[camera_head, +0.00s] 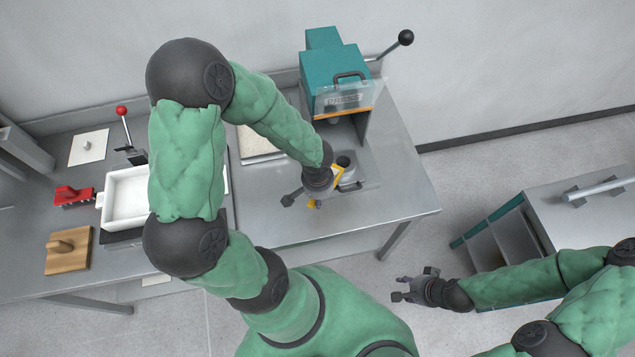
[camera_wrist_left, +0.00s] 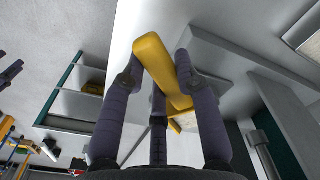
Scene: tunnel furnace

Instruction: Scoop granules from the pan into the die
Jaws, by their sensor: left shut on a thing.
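My left gripper (camera_head: 312,192) is shut on a yellow scoop (camera_head: 338,172), which is partly hidden by the wrist. The scoop's yellow handle (camera_wrist_left: 152,58) stands between the fingers of my left gripper (camera_wrist_left: 162,75) in the left wrist view. A dark round die (camera_head: 347,161) stands beside the scoop, in front of the press; I cannot tell whether they touch. A shallow pan (camera_head: 243,153) with a pale speckled surface lies behind my left arm, partly covered by it. My right gripper (camera_head: 405,291) is open and empty, away from the table over the floor.
A teal press (camera_head: 335,70) with a clear guard and a black-knobbed lever stands at the back. A white tray (camera_head: 112,218), a red-handled brush (camera_head: 70,195) and a wooden block (camera_head: 68,250) are at the left. The front table area (camera_head: 285,232) is clear. A cabinet (camera_head: 560,215) stands at right.

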